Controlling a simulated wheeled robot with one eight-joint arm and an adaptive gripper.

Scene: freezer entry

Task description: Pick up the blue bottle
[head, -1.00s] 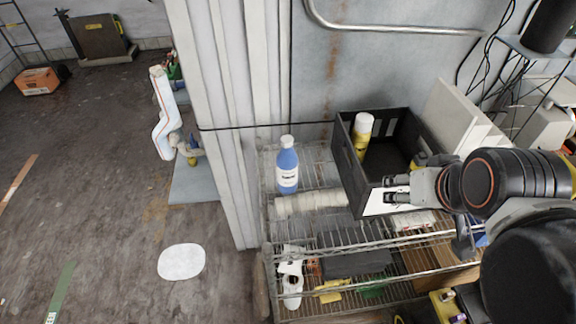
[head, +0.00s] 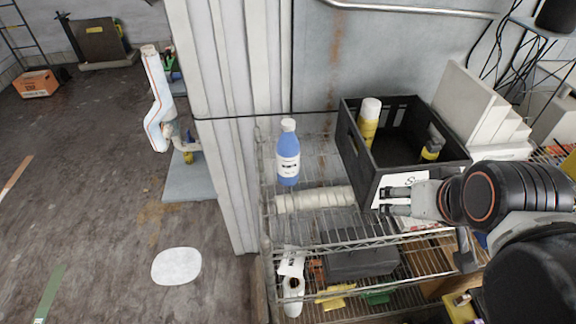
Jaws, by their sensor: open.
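The blue bottle (head: 288,160) has a white cap and a white label. It stands upright on the top shelf of the wire rack (head: 268,210), near the rack's left back part. My gripper (head: 384,201) is at the front of the black crate, to the right of the bottle and nearer to me. It points left, is open with a small gap between its fingers, and holds nothing. It is clearly apart from the bottle.
A beige roll (head: 314,199) lies in front of the bottle. The black crate (head: 352,150) to its right holds yellow containers (head: 368,122). A grey wall panel (head: 225,130) stands left of the rack. Lower shelves hold a dark box (head: 360,264) and small items.

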